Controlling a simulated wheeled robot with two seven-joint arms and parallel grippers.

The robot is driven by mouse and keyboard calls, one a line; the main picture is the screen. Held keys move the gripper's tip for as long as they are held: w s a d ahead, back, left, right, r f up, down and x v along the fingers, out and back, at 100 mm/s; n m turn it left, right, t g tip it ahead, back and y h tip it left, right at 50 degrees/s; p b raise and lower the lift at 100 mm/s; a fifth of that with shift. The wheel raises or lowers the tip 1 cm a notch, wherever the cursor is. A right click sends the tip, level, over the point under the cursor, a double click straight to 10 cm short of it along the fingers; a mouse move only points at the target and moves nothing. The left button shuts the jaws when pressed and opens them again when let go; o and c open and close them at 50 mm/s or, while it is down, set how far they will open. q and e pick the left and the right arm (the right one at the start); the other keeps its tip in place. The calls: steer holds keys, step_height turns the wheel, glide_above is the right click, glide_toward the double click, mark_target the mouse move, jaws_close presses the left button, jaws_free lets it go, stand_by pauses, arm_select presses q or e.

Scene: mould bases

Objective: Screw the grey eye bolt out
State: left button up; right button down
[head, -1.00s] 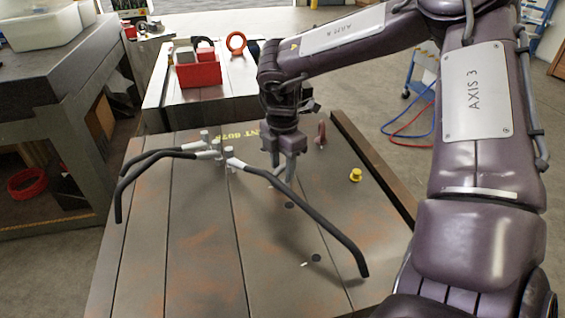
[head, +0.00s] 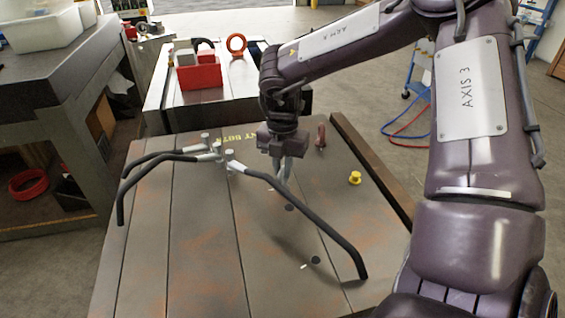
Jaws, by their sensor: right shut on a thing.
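My right gripper (head: 284,180) points down over the grey mould plate (head: 205,260), right of centre. Its fingers are shut on the grey eye bolt, which they mostly hide. I cannot tell how far the bolt's thread sits in the plate. The fingers look turned nearly edge-on. A red eye bolt (head: 320,136) stands upright behind and to the right of the gripper. A yellow eye bolt or plug (head: 355,178) stands near the plate's right side. My left gripper is not in view.
Long black bent bars (head: 306,218) with grey fittings (head: 212,150) stand across the plate, close to the gripper's left and front. Dark holes (head: 316,260) lie in the plate. A dark rail (head: 372,165) runs along the right edge. A red box (head: 199,76) stands on a bench behind.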

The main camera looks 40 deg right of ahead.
steer(key=n, duration=0.3)
steer(key=shift+n, duration=0.3)
steer(key=n, duration=0.2)
steer(key=shift+r+n+p, duration=0.1)
steer(key=shift+n+p, duration=0.2)
steer(key=shift+p, duration=0.05)
steer(key=n, duration=0.6)
steer(key=shift+p, duration=0.3)
steer(key=n, duration=0.2)
steer(key=shift+n+p, duration=0.4)
steer(key=n+p, duration=0.1)
steer(key=n, duration=0.3)
steer(key=shift+n, duration=1.2)
